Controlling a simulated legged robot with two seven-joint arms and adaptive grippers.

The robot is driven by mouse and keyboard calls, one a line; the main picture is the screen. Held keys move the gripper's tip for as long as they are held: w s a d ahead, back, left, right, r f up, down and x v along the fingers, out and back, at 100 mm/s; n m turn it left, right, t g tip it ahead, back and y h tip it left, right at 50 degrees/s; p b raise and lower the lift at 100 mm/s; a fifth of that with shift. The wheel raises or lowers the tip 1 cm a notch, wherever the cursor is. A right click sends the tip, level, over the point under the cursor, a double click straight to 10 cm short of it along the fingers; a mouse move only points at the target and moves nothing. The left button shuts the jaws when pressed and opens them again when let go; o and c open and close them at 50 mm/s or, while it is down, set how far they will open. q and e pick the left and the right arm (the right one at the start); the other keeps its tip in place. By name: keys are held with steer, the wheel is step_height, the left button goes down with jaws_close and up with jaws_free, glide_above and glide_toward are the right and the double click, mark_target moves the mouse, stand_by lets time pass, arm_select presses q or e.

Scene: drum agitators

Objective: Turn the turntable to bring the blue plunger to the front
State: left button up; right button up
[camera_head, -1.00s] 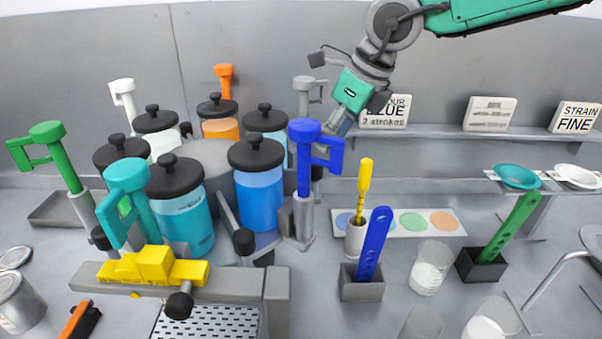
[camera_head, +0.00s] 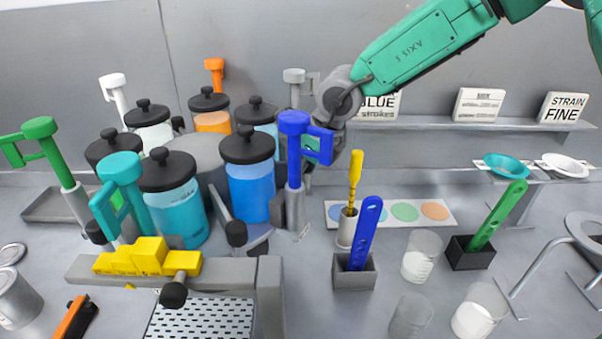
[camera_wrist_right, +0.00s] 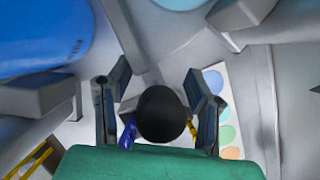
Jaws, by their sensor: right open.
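The turntable carries several lidded jars around a grey hub (camera_head: 197,152), with upright plungers between or beside them. The blue plunger (camera_head: 293,160) stands at the turntable's right side, next to the blue jar (camera_head: 250,190). Black knobs stick out at the turntable's rim, one at the front (camera_head: 236,233). My right gripper (camera_wrist_right: 158,82) is low behind the blue plunger, which partly hides it in the head view. In the right wrist view its open fingers stand on either side of a black knob (camera_wrist_right: 162,115); contact cannot be told. My left gripper is not in view.
A grey beam (camera_head: 215,271) with yellow blocks (camera_head: 148,257) stands in front of the turntable. Right of it are a white cup with a yellow tool (camera_head: 354,180), a blue scoop (camera_head: 364,232) in a holder, and a colour-spot card (camera_head: 437,212). Clear cups stand further right.

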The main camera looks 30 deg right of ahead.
steer(key=shift+s+d, duration=0.1)
jaws_close()
steer(key=shift+r, duration=0.1)
steer(key=shift+r, duration=0.1)
stand_by(0.3)
steer(key=shift+s+a+m, duration=0.1)
steer(key=shift+a+m, duration=0.1)
steer(key=shift+m, duration=0.1)
